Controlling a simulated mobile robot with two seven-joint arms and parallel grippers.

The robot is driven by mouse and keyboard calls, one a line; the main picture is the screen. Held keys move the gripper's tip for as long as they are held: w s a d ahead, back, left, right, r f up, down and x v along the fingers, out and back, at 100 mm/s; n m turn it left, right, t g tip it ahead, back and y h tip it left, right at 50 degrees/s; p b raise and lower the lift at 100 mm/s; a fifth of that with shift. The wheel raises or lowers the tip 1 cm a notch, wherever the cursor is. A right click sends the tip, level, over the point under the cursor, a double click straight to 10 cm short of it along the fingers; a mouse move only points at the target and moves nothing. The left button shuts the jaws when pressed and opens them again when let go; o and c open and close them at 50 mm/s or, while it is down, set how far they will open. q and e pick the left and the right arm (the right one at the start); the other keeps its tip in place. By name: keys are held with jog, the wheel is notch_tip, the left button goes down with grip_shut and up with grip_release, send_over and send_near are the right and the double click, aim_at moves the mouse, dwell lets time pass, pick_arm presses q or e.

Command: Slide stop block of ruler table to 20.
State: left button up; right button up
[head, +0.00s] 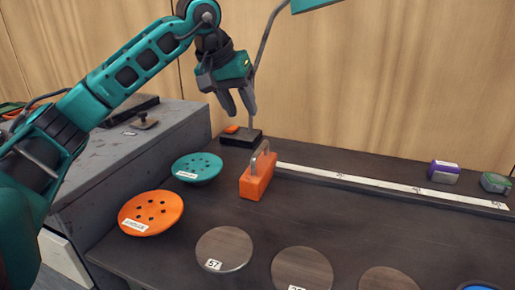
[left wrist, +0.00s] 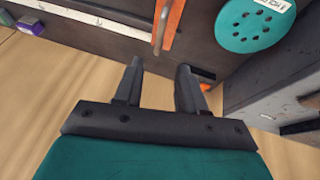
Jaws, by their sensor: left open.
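The orange stop block (head: 258,178) with a grey metal handle stands on the dark table at the left end of the white ruler strip (head: 390,186). The ruler's printed numbers are too small to read. My left gripper (head: 240,108) is open and empty, above and behind the block, over a lamp base. In the left wrist view the open fingers (left wrist: 160,82) point toward the table edge. The block's orange side and handle (left wrist: 168,25) show just beyond them, apart from the fingers. My right gripper is not in view.
A teal disc (head: 197,167) and an orange disc (head: 151,211) lie left of the block. Several round wooden plates (head: 224,249) lie in front. A purple box (head: 444,171) and a green-grey item (head: 495,183) stand behind the ruler's right part. The lamp base (head: 241,139) sits behind the block.

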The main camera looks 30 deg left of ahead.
aim_at(260, 147)
pick_arm(q)
jog(key=b+x, duration=0.1)
jog(key=x, duration=1)
jog(key=shift+w+f, duration=0.25)
jog(key=shift+f, duration=0.05)
jog(key=shift+d, duration=0.1)
grip_shut()
